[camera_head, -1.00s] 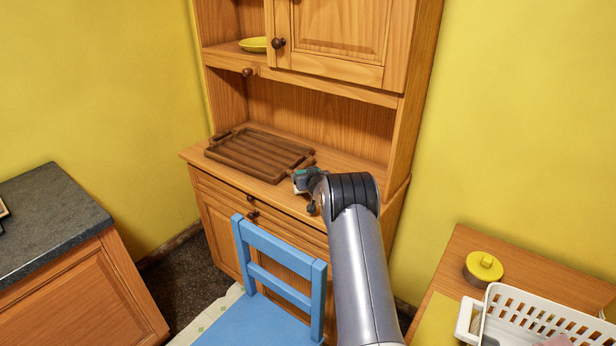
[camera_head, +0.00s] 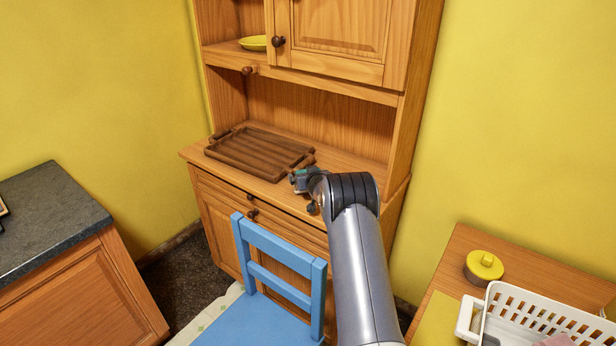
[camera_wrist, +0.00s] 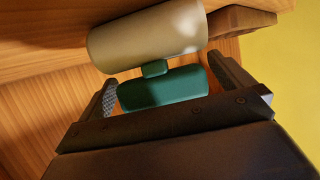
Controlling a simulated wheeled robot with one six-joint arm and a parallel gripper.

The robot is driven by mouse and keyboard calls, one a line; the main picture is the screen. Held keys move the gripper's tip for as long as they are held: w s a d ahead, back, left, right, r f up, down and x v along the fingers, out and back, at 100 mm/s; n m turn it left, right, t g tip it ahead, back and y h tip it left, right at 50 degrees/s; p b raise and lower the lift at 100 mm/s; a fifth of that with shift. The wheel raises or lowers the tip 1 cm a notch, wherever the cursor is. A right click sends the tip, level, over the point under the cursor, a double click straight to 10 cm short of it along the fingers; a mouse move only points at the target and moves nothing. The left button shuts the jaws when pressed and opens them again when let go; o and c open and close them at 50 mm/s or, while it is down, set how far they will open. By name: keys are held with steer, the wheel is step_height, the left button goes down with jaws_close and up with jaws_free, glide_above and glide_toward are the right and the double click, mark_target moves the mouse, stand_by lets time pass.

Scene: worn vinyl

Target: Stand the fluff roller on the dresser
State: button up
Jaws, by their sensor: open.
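The fluff roller has a beige cylinder (camera_wrist: 150,38) joined by a short neck to a green part (camera_wrist: 163,90), both in the wrist view. My gripper (camera_wrist: 168,93) is open, with one finger at each end of the green part. The beige cylinder is just beyond the fingertips. In the head view my gripper (camera_head: 303,182) is at the front right of the dresser top, and a small teal patch (camera_head: 299,174) shows at its tip; the rest of the roller is hidden there. The dresser (camera_head: 350,160) is wooden. I cannot tell whether the roller touches its top.
A brown slatted tray (camera_head: 262,152) lies on the dresser top, left of my gripper. A blue chair (camera_head: 285,285) stands in front. A yellow plate (camera_head: 253,43) is on the upper shelf. At right, a table (camera_head: 450,265) holds a white basket (camera_head: 535,318) and a yellow-lidded pot (camera_head: 484,266).

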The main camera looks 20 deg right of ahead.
stand_by(0.5)
steer(key=shift+b+v, duration=1.35)
steer(key=shift+v, duration=0.05)
steer(key=shift+b+v, duration=1.1)
steer(key=shift+v, duration=1.25)
steer(key=shift+s+r, duration=0.1)
steer(key=shift+s, duration=0.15)
steer(key=b+v, duration=0.1)
steer(key=v, duration=0.9)
steer(key=shift+s+b, duration=0.3)
steer(key=shift+s, duration=0.05)
steer(key=shift+w+a+r, duration=0.1)
steer(key=shift+r, duration=0.05)
steer(key=shift+p+x, duration=0.75)
steer(key=shift+x, duration=4.65)
